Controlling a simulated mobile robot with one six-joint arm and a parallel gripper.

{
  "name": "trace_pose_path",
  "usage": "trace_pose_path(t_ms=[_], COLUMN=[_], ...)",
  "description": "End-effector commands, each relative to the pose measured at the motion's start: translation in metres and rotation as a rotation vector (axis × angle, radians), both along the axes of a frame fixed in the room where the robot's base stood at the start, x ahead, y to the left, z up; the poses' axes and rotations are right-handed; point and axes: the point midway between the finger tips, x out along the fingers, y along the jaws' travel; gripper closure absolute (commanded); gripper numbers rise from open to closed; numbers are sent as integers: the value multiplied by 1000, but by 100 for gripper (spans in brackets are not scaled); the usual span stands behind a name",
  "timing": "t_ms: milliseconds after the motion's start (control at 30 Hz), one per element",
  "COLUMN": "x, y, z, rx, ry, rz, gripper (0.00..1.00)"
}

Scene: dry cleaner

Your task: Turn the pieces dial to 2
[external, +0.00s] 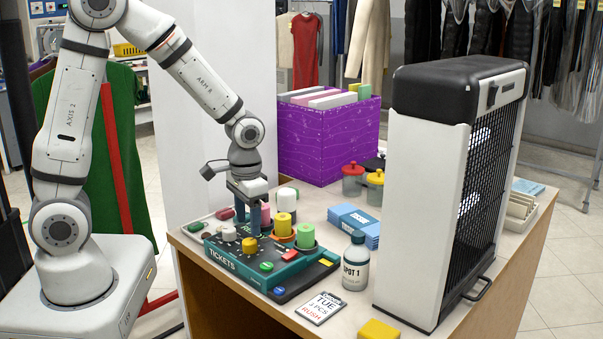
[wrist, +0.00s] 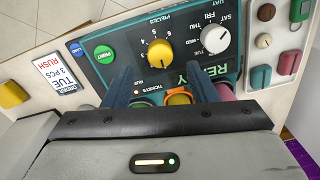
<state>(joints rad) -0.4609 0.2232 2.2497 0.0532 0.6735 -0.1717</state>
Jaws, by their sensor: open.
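The pieces dial is a yellow knob (wrist: 157,53) on the dark teal tickets panel (wrist: 120,40), with numbers around it in the wrist view. A dark mark shows on its lower edge in that view; I cannot tell which number it points at. The yellow knob also shows in the external view (external: 249,245), near the panel's front left. My gripper (wrist: 161,78) is open and empty, pointing down, its two blue fingers apart. In the external view my gripper (external: 252,222) is above the rear part of the panel, behind the yellow knob and not touching it.
A white day dial (wrist: 214,39) is beside the yellow knob. Green and yellow cylinders (external: 305,236) stand at the panel's back. A SPOT 1 bottle (external: 355,264), an order clipboard (external: 321,307) and a tall white-and-black unit (external: 425,200) are to the right.

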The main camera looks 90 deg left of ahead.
Motion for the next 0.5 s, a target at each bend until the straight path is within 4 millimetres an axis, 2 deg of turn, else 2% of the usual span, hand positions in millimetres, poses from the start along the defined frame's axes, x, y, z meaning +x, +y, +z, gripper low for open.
trace_pose_path(t_ms=[33, 200, 300, 500], x=[-1, -2, -2, -1], y=[0, 0, 1, 1], z=[-10, -37, -47, -55], rx=[-3, -3, -2, -1], ry=[6, 4, 3, 1], rz=[0, -1, -1, -1], gripper=[47, 47, 47, 47])
